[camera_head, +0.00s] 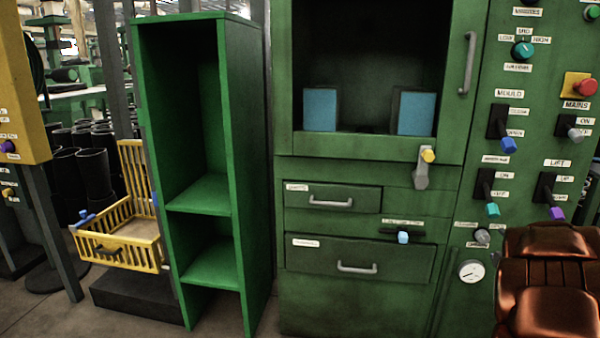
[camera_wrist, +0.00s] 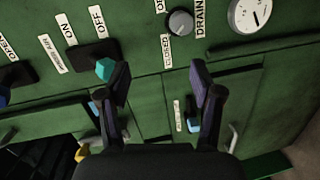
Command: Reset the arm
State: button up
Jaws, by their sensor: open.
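My gripper (camera_wrist: 162,80) is open and empty in the wrist view, its two dark fingers spread apart in front of the green machine panel (camera_wrist: 148,75). The left finger appears beside a switch with a teal tip (camera_wrist: 105,69) labelled ON and OFF; I cannot tell whether they touch. The grey drain knob (camera_wrist: 180,22) lies beyond the fingertips, near the top edge. My gripper is not visible in the head view.
The gauge (camera_wrist: 250,14) and a blue-tipped lever (camera_wrist: 194,125) show in the wrist view.

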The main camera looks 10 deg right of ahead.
jog(key=s+a+r+m+g+y+p, duration=0.1)
jog(key=s+a+r+m+g+p, duration=0.35)
jog(key=a+r+p, duration=0.55)
jog(key=s+a+r+m+g+y+p, duration=0.1)
jog(key=s+a+r+m+g+p, duration=0.4)
jog(key=a+r+p, duration=0.55)
jog(key=s+a+r+g+y+p, duration=0.1)
jog(key=s+a+r+g+p, duration=0.1)
jog(key=s+a+r+p, duration=0.3)
jog(key=s+a+r+m+g+y+p, duration=0.1)
jog(key=s+a+r+p, duration=0.4)
jog(key=s+a, duration=0.7)
jog(key=s+a+r+m+g+y+p, duration=0.1)
jog(key=s+a+r+g+y+p, duration=0.2)
jog(key=s+a+r+p, duration=0.2)
jog(key=s+a+p, duration=0.3)
jog(key=s, duration=0.3)
jog(key=shift+a+r+g, duration=0.15)
jog(key=shift+a+g, duration=0.1)
jog(key=shift+g, duration=0.1)
